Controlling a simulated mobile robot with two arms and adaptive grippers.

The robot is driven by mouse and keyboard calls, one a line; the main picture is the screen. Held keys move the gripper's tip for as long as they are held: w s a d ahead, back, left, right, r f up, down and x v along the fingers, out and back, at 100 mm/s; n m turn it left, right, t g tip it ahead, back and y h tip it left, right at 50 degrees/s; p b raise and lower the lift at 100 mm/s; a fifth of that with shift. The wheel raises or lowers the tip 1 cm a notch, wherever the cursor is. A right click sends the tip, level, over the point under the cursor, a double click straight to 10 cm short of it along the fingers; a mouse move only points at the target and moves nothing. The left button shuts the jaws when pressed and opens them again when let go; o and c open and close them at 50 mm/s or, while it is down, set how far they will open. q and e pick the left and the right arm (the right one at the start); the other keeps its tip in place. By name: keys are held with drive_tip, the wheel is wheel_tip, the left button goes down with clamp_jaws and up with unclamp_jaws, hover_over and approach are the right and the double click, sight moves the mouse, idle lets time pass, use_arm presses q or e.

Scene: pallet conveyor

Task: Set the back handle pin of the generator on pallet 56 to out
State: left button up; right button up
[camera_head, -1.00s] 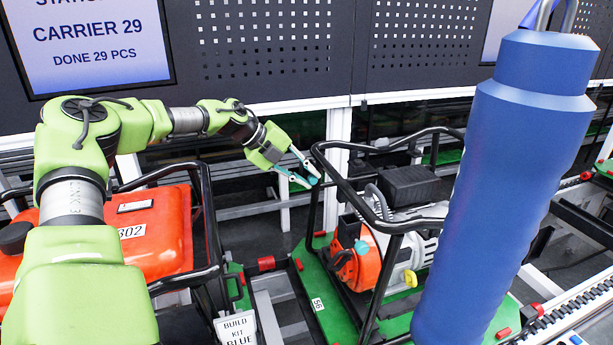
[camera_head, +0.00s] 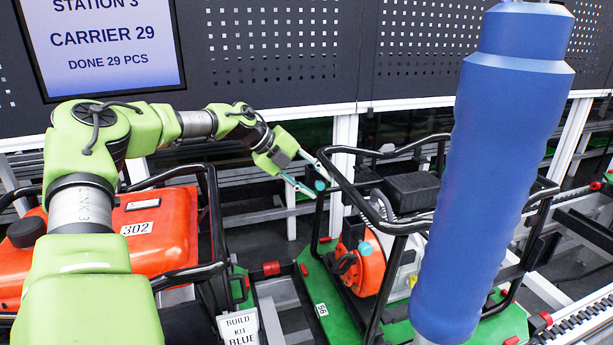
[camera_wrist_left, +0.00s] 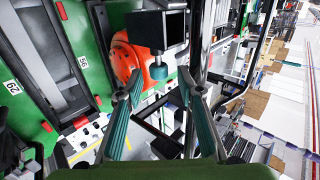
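The generator (camera_head: 398,235) stands on the green pallet labelled 56 (camera_head: 321,309), inside a black tube frame (camera_head: 345,185). A small teal knob (camera_head: 320,185), apparently the handle pin, is at the frame's upper left corner. My left gripper (camera_head: 311,175) is open there, its fingertips on either side of the knob and no grip visible. In the left wrist view a teal knob (camera_wrist_left: 158,72) shows between the open fingertips (camera_wrist_left: 160,78), under a black block, with the orange engine part behind. Contact cannot be told. My right gripper is not in view.
Another generator with a red tank marked 302 (camera_head: 155,225) stands left, beneath my left arm. A dark perforated panel (camera_head: 270,50) spans the back. A build kit sign (camera_head: 238,327) stands between the pallets.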

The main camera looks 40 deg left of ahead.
use_arm(q)
drive_tip(key=v, duration=1.2)
drive_tip(key=shift+f, duration=0.1)
idle(0.4)
